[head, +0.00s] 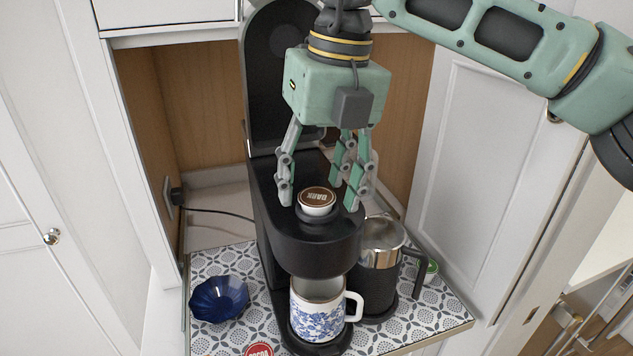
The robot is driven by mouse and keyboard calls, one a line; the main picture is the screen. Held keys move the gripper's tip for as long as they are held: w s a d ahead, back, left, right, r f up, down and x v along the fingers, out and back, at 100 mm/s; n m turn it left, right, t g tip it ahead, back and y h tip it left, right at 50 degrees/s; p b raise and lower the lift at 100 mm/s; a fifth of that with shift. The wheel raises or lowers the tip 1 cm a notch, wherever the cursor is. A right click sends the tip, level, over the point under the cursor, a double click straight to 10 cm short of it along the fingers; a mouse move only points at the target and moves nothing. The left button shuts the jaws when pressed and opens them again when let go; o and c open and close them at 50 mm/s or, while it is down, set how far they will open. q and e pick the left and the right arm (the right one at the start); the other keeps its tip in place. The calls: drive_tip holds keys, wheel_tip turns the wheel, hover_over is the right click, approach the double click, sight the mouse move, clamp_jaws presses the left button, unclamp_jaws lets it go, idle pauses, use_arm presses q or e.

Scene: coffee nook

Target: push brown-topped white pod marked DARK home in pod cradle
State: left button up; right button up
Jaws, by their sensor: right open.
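The brown-topped white pod marked DARK (317,199) sits upright at the pod cradle (318,218) on top of the black coffee machine (290,232). Its white side shows above the dark cradle rim. My right gripper (320,203) points down over the machine with its fingers spread on both sides of the pod. I see a gap between the fingers and the pod on the left; on the right they look close, and I cannot tell if they touch. The machine's lid (275,80) stands open behind the gripper. My left gripper is not in view.
A blue-flowered white mug (318,318) stands under the spout. A dark milk frother (378,275) is close on the right, with a green-edged pod (430,270) behind it. A blue bowl (219,298) and a red-topped pod (259,350) lie left. Cabinet walls flank the nook.

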wheel_tip(320, 180, up, 12)
drive_tip(key=d, duration=0.1)
drive_tip(key=shift+s+d+f, duration=0.25)
drive_tip(key=shift+s, duration=0.05)
drive_tip(key=shift+r, duration=0.1)
